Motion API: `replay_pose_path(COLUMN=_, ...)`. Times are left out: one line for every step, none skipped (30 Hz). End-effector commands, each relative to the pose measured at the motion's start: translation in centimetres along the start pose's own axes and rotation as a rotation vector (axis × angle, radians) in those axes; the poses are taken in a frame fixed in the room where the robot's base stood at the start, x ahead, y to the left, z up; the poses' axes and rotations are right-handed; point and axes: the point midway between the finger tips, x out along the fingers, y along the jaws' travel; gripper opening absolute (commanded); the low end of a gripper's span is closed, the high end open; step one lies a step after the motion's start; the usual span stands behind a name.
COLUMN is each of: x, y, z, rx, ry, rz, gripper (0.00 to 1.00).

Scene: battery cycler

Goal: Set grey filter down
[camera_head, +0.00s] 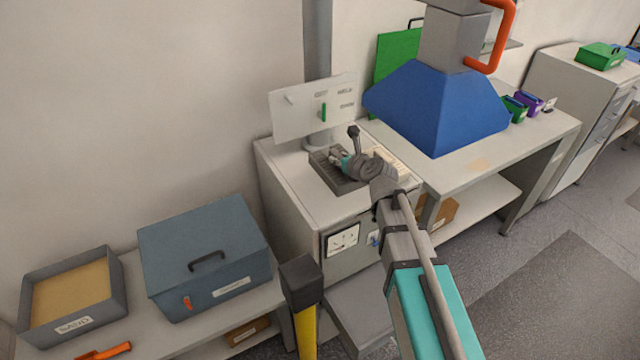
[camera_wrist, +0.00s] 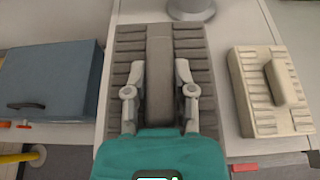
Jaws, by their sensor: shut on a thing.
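The grey filter (camera_wrist: 130,45) is a dark grey ribbed block with a raised grip bar along its middle. My gripper (camera_wrist: 160,95) is shut on this bar, one finger on each side. In the head view the grey filter (camera_head: 328,172) is over the top of the light grey cabinet (camera_head: 290,185), partly hidden by my gripper (camera_head: 347,163). I cannot tell whether its underside touches the cabinet top. A cream filter (camera_wrist: 250,120) of similar shape lies to its right; it also shows in the head view (camera_head: 393,162), beside my wrist.
A sign panel (camera_head: 300,110) on a post stands behind the cabinet. A blue hood (camera_head: 435,105) hangs to the right. A blue-grey lidded box (camera_head: 205,250) and a sand tray (camera_head: 70,290) stand on the lower left bench. The cabinet's near left top is bare.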

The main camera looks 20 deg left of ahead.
Motion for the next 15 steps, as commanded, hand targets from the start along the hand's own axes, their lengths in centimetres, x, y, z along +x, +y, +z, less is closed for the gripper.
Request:
replay_pose_path(x=0.7, y=0.3, z=-0.8, rx=0.000, ry=-0.001, rz=0.000, gripper=0.00)
replay_pose_path(x=0.9, y=0.5, z=-1.0, rx=0.000, ry=-0.001, rz=0.000, gripper=0.00)
replay_pose_path(x=1.3, y=0.7, z=-1.3, rx=0.000, ry=-0.001, rz=0.000, gripper=0.00)
replay_pose_path(x=1.5, y=0.9, z=-1.5, rx=0.000, ry=-0.001, rz=0.000, gripper=0.00)
replay_pose_path(x=1.8, y=1.1, z=-1.7, rx=-0.001, ry=-0.001, rz=0.000, gripper=0.00)
replay_pose_path(x=2.1, y=1.3, z=-2.0, rx=0.000, ry=-0.001, rz=0.000, gripper=0.00)
replay_pose_path(x=2.4, y=1.5, z=-2.2, rx=0.000, ry=-0.001, rz=0.000, gripper=0.00)
replay_pose_path(x=2.6, y=1.7, z=-2.4, rx=0.000, ry=-0.001, rz=0.001, gripper=0.00)
replay_pose_path(x=3.0, y=1.9, z=-2.7, rx=0.000, ry=0.000, rz=0.001, gripper=0.00)
replay_pose_path(x=3.2, y=2.1, z=-2.8, rx=-0.001, ry=0.000, rz=0.001, gripper=0.00)
replay_pose_path(x=3.4, y=2.3, z=-3.0, rx=-0.001, ry=-0.001, rz=0.001, gripper=0.00)
replay_pose_path(x=3.6, y=2.4, z=-3.2, rx=-0.001, ry=-0.001, rz=0.000, gripper=0.00)
replay_pose_path(x=3.8, y=2.5, z=-3.3, rx=0.000, ry=-0.001, rz=0.000, gripper=0.00)
replay_pose_path(x=3.9, y=2.6, z=-3.4, rx=0.001, ry=-0.001, rz=0.000, gripper=0.00)
replay_pose_path(x=4.1, y=2.8, z=-3.4, rx=0.001, ry=-0.001, rz=0.000, gripper=0.00)
